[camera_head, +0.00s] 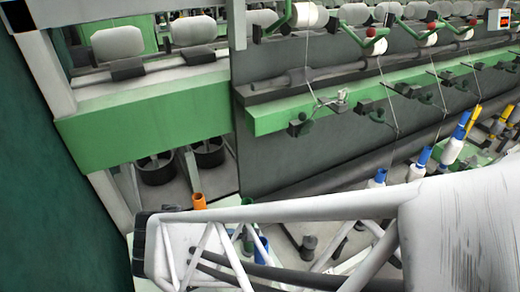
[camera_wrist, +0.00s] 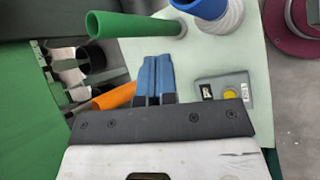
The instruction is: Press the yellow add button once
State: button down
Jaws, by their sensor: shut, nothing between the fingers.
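The yellow add button (camera_wrist: 230,97) is on a small grey box (camera_wrist: 238,80) on a pale green panel, right of my gripper in the wrist view. A black and white label sits beside the button on the box. The lower part of the box and button is partly covered by my gripper's dark mount. My gripper (camera_wrist: 155,62) has two blue fingers pressed together with nothing between them. The fingers are left of the box, apart from the button in the picture. I cannot make out the button in the head view.
In the wrist view a green tube (camera_wrist: 130,25), an orange tube (camera_wrist: 115,96), a blue-topped white bobbin (camera_wrist: 215,12) and a dark red round base (camera_wrist: 290,35) stand around the pale panel (camera_wrist: 195,55). The green spinning frame (camera_head: 150,120) fills the head view's back.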

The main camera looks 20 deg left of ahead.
jog(key=s+a+f+n+t+y, duration=0.1)
jog(key=s+a+f, duration=0.3)
jog(key=s, duration=0.4)
jog(key=shift+s+a+f+n+y, duration=0.25)
jog(key=shift+f+n+y, duration=0.15)
jog(key=shift+f+n, duration=0.1)
jog(key=shift+f, duration=0.15)
jog(key=shift+f, duration=4.25)
jog(key=shift+f, duration=0.85)
jog(key=shift+d+r, duration=0.1)
jog(key=shift+r, duration=0.75)
dwell(0.4)
